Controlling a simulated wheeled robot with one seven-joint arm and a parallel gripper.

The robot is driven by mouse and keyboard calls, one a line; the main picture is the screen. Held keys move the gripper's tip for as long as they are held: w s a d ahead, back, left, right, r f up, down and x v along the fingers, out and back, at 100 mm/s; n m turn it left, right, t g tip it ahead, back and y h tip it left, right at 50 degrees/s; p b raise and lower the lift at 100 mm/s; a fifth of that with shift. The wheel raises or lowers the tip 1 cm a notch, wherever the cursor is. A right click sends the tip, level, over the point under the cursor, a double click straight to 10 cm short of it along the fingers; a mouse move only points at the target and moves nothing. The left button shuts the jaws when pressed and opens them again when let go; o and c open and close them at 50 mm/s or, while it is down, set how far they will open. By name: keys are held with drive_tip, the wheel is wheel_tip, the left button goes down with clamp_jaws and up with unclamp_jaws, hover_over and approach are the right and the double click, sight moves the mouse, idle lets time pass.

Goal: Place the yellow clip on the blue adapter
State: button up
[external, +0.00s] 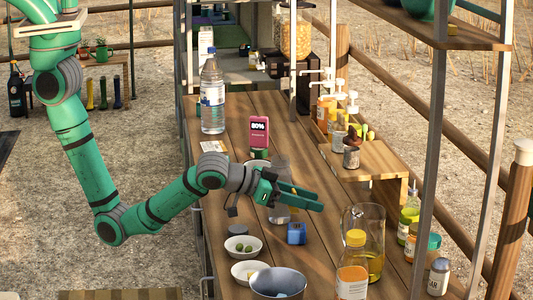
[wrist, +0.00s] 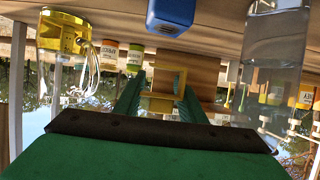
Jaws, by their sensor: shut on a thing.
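The blue adapter (external: 296,233) stands on the wooden tabletop, below and slightly left of my fingertips in the external view. It also shows at the top of the wrist view (wrist: 171,14), where the scene appears upside down. My gripper (external: 319,199) is above the table, apart from the adapter. In the wrist view its two green fingers (wrist: 160,98) are on either side of the yellow clip (wrist: 181,82), a squarish yellow frame, and are shut on it. The clip cannot be made out in the external view. The fingers hide part of it.
A clear bottle (external: 280,199) stands close behind my gripper. A glass pitcher of yellow liquid (external: 374,262) is to the right of the adapter. A wooden riser (external: 376,160) is behind.

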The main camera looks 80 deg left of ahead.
drive_tip(key=shift+w+d+f, duration=0.1)
drive_tip(key=shift+w+f, duration=0.15)
drive_tip(key=shift+f, duration=0.8)
drive_tip(key=shift+w+d+f, duration=0.1)
drive_tip(key=shift+w+f, duration=0.1)
drive_tip(key=shift+f, duration=0.8)
drive_tip(key=shift+f, duration=0.2)
drive_tip(key=o, duration=1)
drive_tip(key=shift+r, duration=0.15)
drive_tip(key=shift+s+r, duration=0.1)
drive_tip(key=shift+s, duration=0.05)
drive_tip(key=v, duration=1.1)
drive_tip(key=shift+s+r, duration=0.2)
drive_tip(key=shift+s, duration=0.15)
